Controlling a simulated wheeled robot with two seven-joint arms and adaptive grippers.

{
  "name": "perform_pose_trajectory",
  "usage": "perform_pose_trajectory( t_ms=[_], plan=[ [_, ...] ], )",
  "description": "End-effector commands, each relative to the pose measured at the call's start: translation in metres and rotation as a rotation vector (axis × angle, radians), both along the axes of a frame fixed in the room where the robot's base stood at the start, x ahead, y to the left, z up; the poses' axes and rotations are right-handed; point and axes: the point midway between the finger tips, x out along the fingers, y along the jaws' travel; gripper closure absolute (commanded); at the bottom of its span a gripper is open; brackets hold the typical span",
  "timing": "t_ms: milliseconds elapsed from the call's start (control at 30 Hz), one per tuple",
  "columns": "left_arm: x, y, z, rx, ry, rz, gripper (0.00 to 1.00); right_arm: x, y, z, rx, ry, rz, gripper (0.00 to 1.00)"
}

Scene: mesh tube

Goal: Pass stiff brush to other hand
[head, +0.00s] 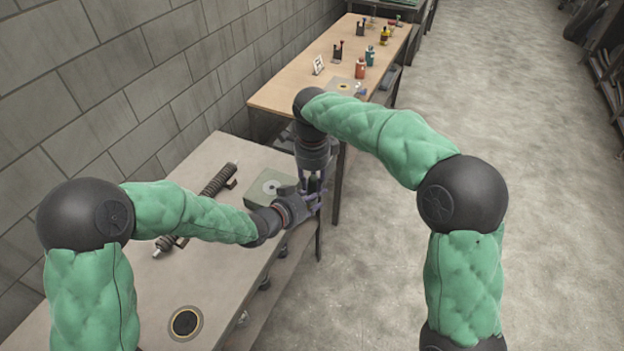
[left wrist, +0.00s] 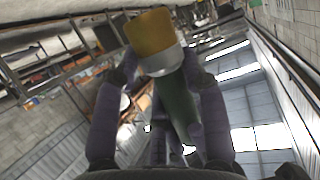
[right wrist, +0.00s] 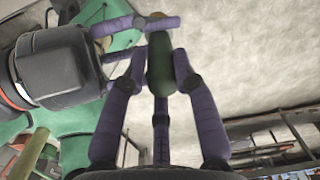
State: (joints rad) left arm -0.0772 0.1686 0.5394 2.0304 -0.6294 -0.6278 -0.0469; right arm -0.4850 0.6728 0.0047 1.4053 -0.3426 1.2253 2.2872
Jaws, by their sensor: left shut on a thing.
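The stiff brush shows in the left wrist view as a yellow-brown block with a pale band (left wrist: 155,42) and a dark green handle (left wrist: 178,105). My left gripper (head: 308,203) is shut on it; its purple fingers (left wrist: 160,75) flank the brush. My right gripper (head: 316,182) points down from above and meets the left one beyond the near bench's edge. In the right wrist view the green handle (right wrist: 160,65) lies between the right fingers (right wrist: 160,62), close to both. Whether they press on it is unclear. The left fingers cross at the brush's far end there.
The near bench (head: 235,265) holds a dark ribbed tube (head: 218,180), a greenish block with a pale disc (head: 270,187) and a round dark ring (head: 185,322). A farther wooden table (head: 290,90) carries bottles and small stands. Open concrete floor lies right.

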Motion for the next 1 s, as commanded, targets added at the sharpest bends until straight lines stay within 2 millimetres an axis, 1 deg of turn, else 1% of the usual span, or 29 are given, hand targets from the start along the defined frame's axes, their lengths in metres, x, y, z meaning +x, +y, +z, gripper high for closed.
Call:
perform_pose_trajectory(
  t_ms=[67, 100, 167, 200, 467, 633, 767, 1000],
  plan=[
    [0.0, -0.002, 0.002, 0.002, -0.008, -0.006, 0.93, -0.002, 0.003, -0.002, 0.002, 0.005, 0.003, 1.0],
    [0.0, -0.002, 0.002, 0.001, -0.009, -0.006, 0.5, -0.002, 0.003, -0.002, 0.002, 0.005, 0.003, 1.0],
    [0.001, -0.002, 0.002, 0.001, -0.009, -0.006, 0.33, -0.002, 0.003, -0.002, 0.002, 0.006, 0.003, 1.0],
    [0.001, -0.002, 0.003, 0.0, -0.009, -0.005, 0.3, -0.002, 0.003, -0.002, 0.002, 0.006, 0.003, 1.0],
    [0.002, -0.001, 0.005, -0.002, -0.014, -0.002, 0.3, -0.003, 0.002, -0.004, 0.0, 0.009, 0.003, 1.0],
    [-0.004, 0.006, 0.011, -0.003, -0.018, 0.001, 0.3, -0.002, 0.001, -0.005, -0.003, 0.01, 0.003, 1.0],
    [-0.017, 0.018, 0.018, -0.003, -0.018, 0.004, 0.3, -0.002, 0.0, -0.005, -0.005, 0.011, 0.003, 1.0],
    [-0.05, 0.044, 0.033, -0.001, -0.014, 0.003, 0.3, -0.002, 0.0, -0.004, -0.005, 0.01, 0.003, 1.0]
  ],
)
